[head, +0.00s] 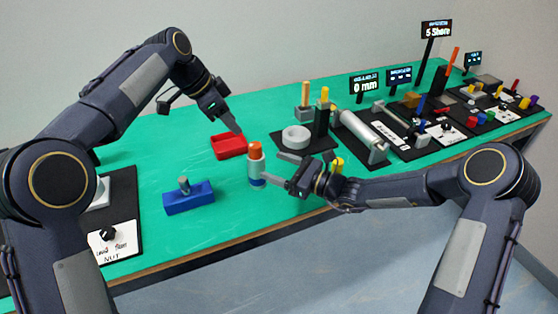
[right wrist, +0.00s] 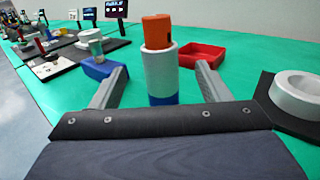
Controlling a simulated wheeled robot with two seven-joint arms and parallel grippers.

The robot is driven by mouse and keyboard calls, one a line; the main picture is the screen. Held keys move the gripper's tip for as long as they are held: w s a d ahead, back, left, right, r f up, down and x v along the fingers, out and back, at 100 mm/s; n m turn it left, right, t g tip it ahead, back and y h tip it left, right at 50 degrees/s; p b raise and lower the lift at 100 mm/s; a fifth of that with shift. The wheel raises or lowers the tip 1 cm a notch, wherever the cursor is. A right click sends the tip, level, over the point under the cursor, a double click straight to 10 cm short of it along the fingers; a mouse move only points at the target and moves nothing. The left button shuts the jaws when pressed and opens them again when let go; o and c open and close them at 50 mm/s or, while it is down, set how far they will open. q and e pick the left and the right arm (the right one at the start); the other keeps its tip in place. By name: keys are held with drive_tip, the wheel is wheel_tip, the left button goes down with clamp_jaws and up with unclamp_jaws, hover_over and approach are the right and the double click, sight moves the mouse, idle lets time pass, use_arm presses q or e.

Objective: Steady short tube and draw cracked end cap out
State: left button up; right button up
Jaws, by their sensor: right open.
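The short tube (head: 257,170) stands upright on the green table, pale with a blue band low down. Its orange end cap (head: 255,151) sits on top; a crack cannot be made out. In the right wrist view the tube (right wrist: 161,76) and cap (right wrist: 157,31) stand between the spread fingers of my right gripper (right wrist: 160,72), with a gap on each side. In the head view my right gripper (head: 270,166) reaches the tube from the right. My left gripper (head: 238,130) hangs above and left of the cap, pointing down, apart from it; its finger gap is hidden.
A red tray (head: 229,153) lies just behind the tube. A blue block with a grey peg (head: 189,203) stands to the front left. A white ring (head: 296,138) on a dark board is to the right, with several fixtures beyond. Green table left of the tray is clear.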

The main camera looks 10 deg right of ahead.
sight(256, 174)
wheel_tip(256, 174, down, 6)
drive_tip(key=shift+r, duration=0.2)
drive_tip(key=x, duration=0.6)
drive_tip(key=shift+x, duration=0.75)
drive_tip(key=shift+r, duration=0.1)
drive_tip(key=c, duration=1.3)
drive_tip(key=shift+o, duration=0.2)
drive_tip(key=shift+s+f, duration=0.1)
drive_tip(key=shift+f, duration=0.1)
